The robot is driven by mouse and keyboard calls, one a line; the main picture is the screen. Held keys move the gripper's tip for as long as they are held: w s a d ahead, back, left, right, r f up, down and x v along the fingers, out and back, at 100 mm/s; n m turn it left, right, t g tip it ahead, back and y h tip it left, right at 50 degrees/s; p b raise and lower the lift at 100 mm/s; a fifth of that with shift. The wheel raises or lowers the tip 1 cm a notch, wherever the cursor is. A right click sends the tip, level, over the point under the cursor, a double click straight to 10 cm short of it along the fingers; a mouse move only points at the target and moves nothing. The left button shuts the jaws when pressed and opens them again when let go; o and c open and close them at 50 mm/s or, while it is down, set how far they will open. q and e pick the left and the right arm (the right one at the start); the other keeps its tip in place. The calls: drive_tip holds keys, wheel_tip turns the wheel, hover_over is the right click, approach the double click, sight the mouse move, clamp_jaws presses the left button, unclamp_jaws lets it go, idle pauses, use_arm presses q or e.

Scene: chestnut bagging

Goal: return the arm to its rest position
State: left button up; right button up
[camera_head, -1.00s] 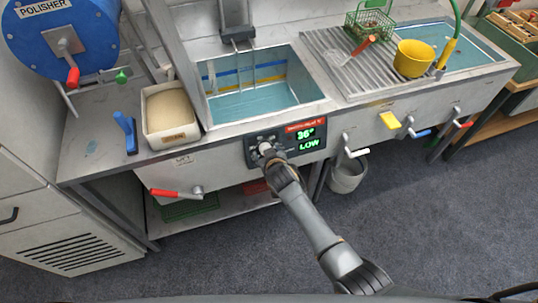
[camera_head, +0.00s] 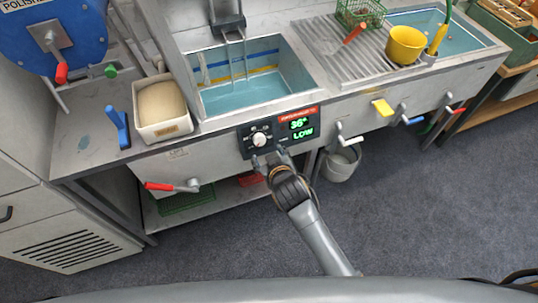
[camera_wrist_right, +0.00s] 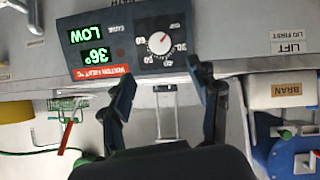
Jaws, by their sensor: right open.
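My right gripper (camera_head: 270,158) is open and empty, just below and in front of the control panel (camera_head: 247,140) on the sink's front. The white knob (camera_head: 259,140) on that panel is uncovered and apart from the fingers. The green display (camera_head: 300,128) reads 36° and LOW. In the right wrist view the picture is upside down; the open fingers (camera_wrist_right: 162,77) stand either side of a gap, with the knob (camera_wrist_right: 159,43) beyond them. My right arm reaches in from the bottom of the head view. My left gripper does not show.
The water basin (camera_head: 204,112) is behind the panel. A bran box (camera_head: 163,134) and a blue handle (camera_head: 117,127) are on the left counter. A red-handled lever (camera_head: 160,186) juts out at the front left. A grey bucket (camera_head: 340,167) stands at right. The floor in front is open.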

idle(0.6)
drive_tip(key=s+d+f+g, duration=0.25)
drive_tip(key=s+f, duration=0.35)
drive_tip(key=f, duration=0.3)
drive_tip(key=s+d+f+g+h, duration=0.1)
drive_tip(key=s+d+f, duration=0.35)
drive_tip(key=f, duration=0.55)
drive_tip(key=s+d+f+g, duration=0.25)
drive_tip(key=s+f, duration=0.35)
drive_tip(key=f, duration=0.3)
drive_tip(key=s+d+f+m+g, duration=0.1)
drive_tip(key=s+d+f, duration=0.3)
drive_tip(key=s, duration=0.5)
drive_tip(key=s+d+f+g+h, duration=0.1)
drive_tip(key=s+d+f, duration=0.3)
drive_tip(key=s, duration=0.5)
drive_tip(key=s+d+f+m+g, duration=0.1)
drive_tip(key=s+d+f, duration=0.3)
drive_tip(key=s, duration=0.5)
drive_tip(key=shift+m+g, duration=0.3)
drive_tip(key=shift+g, duration=0.1)
